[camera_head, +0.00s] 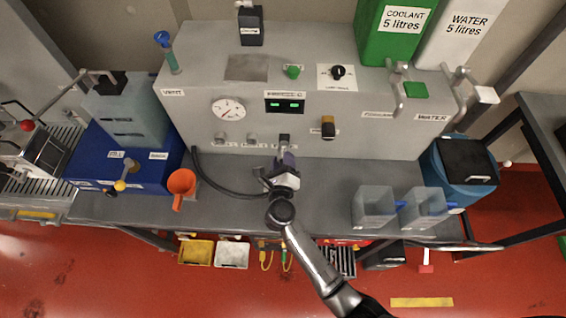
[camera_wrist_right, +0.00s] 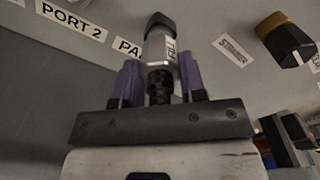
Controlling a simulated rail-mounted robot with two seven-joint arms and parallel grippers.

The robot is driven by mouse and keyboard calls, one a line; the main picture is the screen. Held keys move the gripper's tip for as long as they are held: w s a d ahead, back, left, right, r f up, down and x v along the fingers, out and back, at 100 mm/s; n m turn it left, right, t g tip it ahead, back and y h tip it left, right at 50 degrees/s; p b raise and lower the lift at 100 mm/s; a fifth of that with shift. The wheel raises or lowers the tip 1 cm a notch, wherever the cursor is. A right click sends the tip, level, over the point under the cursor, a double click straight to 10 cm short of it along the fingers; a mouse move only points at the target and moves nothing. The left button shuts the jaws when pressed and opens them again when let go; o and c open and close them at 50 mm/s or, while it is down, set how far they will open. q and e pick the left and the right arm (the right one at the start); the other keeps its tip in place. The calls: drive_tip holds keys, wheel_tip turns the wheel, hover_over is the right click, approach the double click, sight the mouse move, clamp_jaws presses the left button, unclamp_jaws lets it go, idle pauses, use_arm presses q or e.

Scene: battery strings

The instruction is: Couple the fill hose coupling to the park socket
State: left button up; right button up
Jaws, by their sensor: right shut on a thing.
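My right gripper (camera_head: 286,166) is in front of the panel at the middle of the bench. In the right wrist view its purple fingers (camera_wrist_right: 160,72) are shut on the silver fill hose coupling (camera_wrist_right: 158,48), one finger on each side. The coupling points at the panel, and its far end meets the dark park socket (camera_wrist_right: 160,20), beside a partly hidden label starting "PA". The socket also shows in the head view (camera_head: 284,138). I cannot tell whether the coupling is fully seated. A black hose (camera_head: 222,190) curves along the bench to the gripper. My left gripper is not in view.
A yellow-and-black fitting (camera_head: 328,127) sits on the panel to the right. Two clear jugs (camera_head: 374,205) stand at the right. A gauge (camera_head: 228,109) and lit display (camera_head: 285,105) are above.

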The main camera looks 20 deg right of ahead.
drive_tip(key=shift+w+d, duration=0.2)
drive_tip(key=shift+w, duration=0.2)
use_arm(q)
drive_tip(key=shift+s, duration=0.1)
use_arm(e)
drive_tip(key=o, duration=1.1)
